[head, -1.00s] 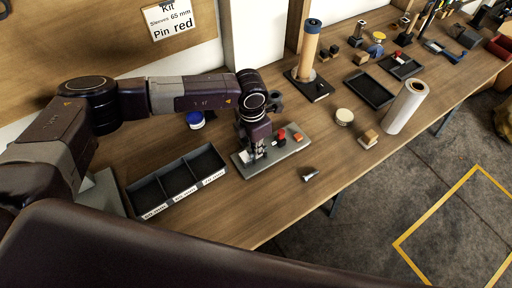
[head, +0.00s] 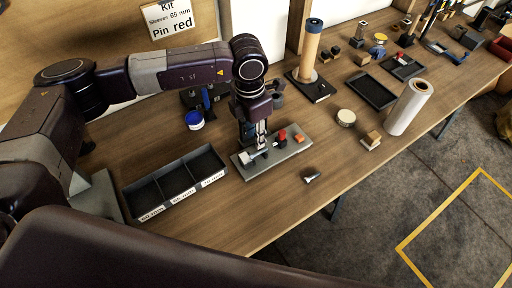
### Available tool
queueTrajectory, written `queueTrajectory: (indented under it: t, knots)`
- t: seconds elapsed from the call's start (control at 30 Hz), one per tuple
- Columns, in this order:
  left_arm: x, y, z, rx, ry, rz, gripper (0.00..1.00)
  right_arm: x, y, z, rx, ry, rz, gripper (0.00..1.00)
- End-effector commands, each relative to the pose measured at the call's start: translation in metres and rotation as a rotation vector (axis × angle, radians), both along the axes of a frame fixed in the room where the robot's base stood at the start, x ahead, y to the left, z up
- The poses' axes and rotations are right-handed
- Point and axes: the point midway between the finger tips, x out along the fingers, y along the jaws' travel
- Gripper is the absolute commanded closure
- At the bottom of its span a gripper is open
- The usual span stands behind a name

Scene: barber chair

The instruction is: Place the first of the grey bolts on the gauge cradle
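The gauge (head: 291,152) is a grey plate on the bench with small fixtures, one red and one orange block among them. A light grey piece (head: 250,158) lies at its left end under my gripper; I cannot tell whether it is a bolt or the cradle. A grey bolt (head: 312,177) lies on the bench just in front of the plate. My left gripper (head: 262,148) points straight down over the left part of the plate. Its fingers are small and partly merged with the fixtures, so its opening is unclear. My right gripper is out of view.
A dark tray with three labelled compartments (head: 177,184) stands left of the gauge. A blue-lidded jar (head: 194,120) is behind it. A round tin (head: 346,117), a wooden block (head: 371,140) and a white roll (head: 408,107) stand to the right. The bench front is clear.

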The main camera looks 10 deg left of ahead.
Motion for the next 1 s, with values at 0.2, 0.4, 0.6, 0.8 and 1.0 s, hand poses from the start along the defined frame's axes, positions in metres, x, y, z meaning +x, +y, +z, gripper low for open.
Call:
queueTrajectory:
  t: [0.2,0.4,0.6,0.8,1.0]
  knots:
    - [-0.001,0.001,0.033,-0.001,-0.002,0.000,0.75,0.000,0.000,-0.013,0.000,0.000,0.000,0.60]
    - [-0.002,0.002,0.044,0.000,0.001,0.000,0.75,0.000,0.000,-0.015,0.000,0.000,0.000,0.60]
    - [-0.002,0.002,0.045,0.000,0.001,0.000,0.75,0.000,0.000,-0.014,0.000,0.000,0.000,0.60]
    - [-0.002,0.002,0.044,0.000,0.001,0.000,0.75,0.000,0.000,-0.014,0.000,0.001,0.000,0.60]
    - [-0.002,0.002,0.044,0.000,0.001,0.000,0.75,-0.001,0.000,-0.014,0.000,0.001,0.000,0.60]
